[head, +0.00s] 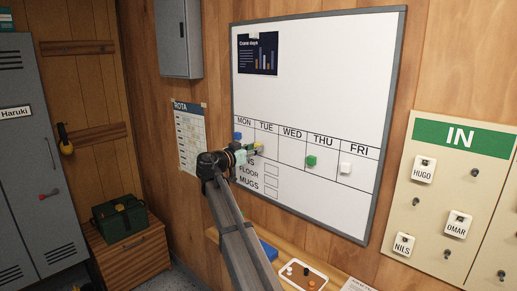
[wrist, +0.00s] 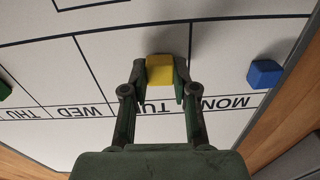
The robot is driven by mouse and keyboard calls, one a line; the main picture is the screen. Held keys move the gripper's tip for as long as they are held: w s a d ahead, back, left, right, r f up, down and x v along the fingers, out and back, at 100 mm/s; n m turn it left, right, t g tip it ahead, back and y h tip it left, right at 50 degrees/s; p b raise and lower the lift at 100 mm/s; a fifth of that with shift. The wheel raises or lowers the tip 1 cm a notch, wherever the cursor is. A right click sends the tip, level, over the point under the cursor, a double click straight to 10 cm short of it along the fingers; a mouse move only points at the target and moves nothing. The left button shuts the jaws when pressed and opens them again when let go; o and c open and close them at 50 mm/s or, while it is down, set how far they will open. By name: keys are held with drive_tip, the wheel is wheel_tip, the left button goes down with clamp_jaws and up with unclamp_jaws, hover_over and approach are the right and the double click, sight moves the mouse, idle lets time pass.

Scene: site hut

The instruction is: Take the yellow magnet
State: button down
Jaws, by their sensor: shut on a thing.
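The yellow magnet (wrist: 160,69) is a small block between the two fingertips of my gripper (wrist: 158,88) in the wrist view. The fingers are closed on its two sides. In the head view my gripper (head: 250,151) is at the whiteboard (head: 318,75), around the TUE column, and a bit of the yellow magnet (head: 258,147) shows past the fingers. I cannot tell whether the magnet still touches the board.
A dark chart (head: 258,54) hangs at the board's top left. A shelf with a white tray (head: 304,274) is below.

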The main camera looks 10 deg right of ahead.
drive_tip(key=shift+b+v, duration=1.25)
drive_tip(key=shift+v, duration=0.8)
drive_tip(key=shift+s+a+r, duration=0.1)
drive_tip(key=shift+a, duration=0.1)
drive_tip(key=shift+s+a+r+b, duration=0.3)
drive_tip(key=shift+s+a+r, duration=0.4)
drive_tip(key=shift+a, duration=0.25)
drive_tip(key=shift+s+a+r+b, duration=0.25)
drive_tip(key=shift+s+a+r, duration=0.4)
drive_tip(key=shift+a, duration=0.3)
